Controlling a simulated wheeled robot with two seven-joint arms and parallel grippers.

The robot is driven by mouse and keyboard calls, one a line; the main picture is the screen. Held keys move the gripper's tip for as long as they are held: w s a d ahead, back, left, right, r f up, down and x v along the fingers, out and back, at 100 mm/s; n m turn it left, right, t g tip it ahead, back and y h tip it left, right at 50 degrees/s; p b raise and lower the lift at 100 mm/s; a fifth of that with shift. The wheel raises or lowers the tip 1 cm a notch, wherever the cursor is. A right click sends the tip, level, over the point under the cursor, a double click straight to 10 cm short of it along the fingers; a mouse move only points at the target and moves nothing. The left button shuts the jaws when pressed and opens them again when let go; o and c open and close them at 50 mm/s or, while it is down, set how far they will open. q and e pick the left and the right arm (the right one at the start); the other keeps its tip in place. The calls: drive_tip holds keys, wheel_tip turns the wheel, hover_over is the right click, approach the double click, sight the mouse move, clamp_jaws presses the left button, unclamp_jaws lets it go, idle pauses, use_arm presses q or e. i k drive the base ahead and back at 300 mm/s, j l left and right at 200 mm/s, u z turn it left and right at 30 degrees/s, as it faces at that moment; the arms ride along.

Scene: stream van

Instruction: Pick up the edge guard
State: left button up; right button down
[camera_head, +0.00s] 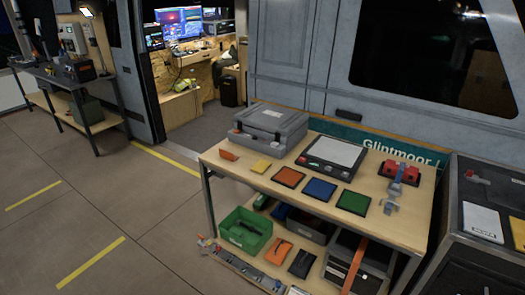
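A small orange angled piece (228,155) lies at the left front edge of the wooden workbench, in front of the grey case. It may be the edge guard, but I cannot tell for sure. A flat yellow piece (261,165) lies just to its right. Nothing is touching the orange piece. Neither of my grippers shows in the head view.
The workbench (390,228) carries a grey case (270,122), a framed white panel (333,152), orange, blue and green flat pads (319,190), and a red block with a metal buckle (398,174). A green bin (246,230) stands below. Floor at left is clear.

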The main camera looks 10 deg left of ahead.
sight(224, 154)
drive_tip(key=i+j+z, duration=0.2)
drive_tip(key=i+j, duration=0.25)
drive_tip(key=j, duration=0.15)
drive_tip(key=i+j+z, duration=0.25)
drive_tip(key=j, duration=0.4)
drive_tip(key=i+j+z, duration=0.1)
drive_tip(key=i+j, duration=0.15)
drive_tip(key=j, duration=0.15)
drive_tip(key=i+j+z, duration=0.1)
drive_tip(key=j, duration=0.25)
drive_tip(key=i, duration=0.1)
